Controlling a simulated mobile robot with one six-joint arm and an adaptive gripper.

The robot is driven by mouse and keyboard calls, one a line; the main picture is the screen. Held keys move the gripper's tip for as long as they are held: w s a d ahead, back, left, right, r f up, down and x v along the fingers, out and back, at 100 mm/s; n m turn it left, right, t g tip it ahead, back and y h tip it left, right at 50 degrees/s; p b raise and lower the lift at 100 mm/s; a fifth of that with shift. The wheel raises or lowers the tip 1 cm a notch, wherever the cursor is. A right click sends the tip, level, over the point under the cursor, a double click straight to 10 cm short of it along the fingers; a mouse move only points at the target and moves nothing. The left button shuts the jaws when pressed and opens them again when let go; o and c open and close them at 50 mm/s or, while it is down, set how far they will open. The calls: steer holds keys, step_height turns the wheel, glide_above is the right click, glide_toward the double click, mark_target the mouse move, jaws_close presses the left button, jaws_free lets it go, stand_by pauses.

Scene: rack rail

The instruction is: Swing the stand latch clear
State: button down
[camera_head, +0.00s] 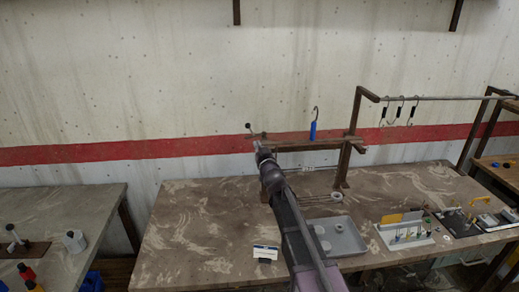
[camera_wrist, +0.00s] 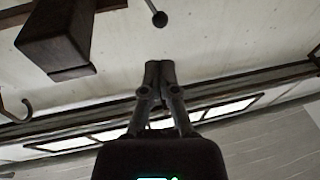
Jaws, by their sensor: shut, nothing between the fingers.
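The stand (camera_head: 310,147) is a brown metal frame with a horizontal arm above the table. At the arm's left end is the latch (camera_head: 256,133), a thin lever with a dark ball knob. In the wrist view the knob (camera_wrist: 159,18) hangs on a thin rod just beyond my fingertips, apart from them in the picture. My gripper (camera_head: 258,147) is at the stand's left end, just below the latch. In the wrist view my gripper (camera_wrist: 158,66) has its fingers together and empty. A brown beam end (camera_wrist: 58,45) shows to its upper left.
A blue-handled hook (camera_head: 313,130) stands at the stand's arm. A rail (camera_head: 445,98) with several hanging hooks is at right. A grey tray (camera_head: 338,247) and a white tool holder (camera_head: 405,239) lie on the table (camera_head: 190,230). The table's left part is mostly clear.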

steer(key=p+x, duration=0.1)
steer(key=x, duration=0.8)
steer(key=shift+w+a+p, duration=0.15)
steer(key=shift+w+p, duration=0.15)
steer(key=shift+w, duration=0.05)
steer(key=shift+w+a, duration=0.85)
steer(key=shift+r, duration=0.1)
steer(key=shift+s, duration=0.1)
steer(key=b, duration=0.3)
glide_toward(246, 127)
steer(key=s, duration=0.1)
steer(key=s+a+f, duration=0.1)
steer(key=s, duration=0.3)
steer(key=shift+a+f, duration=0.2)
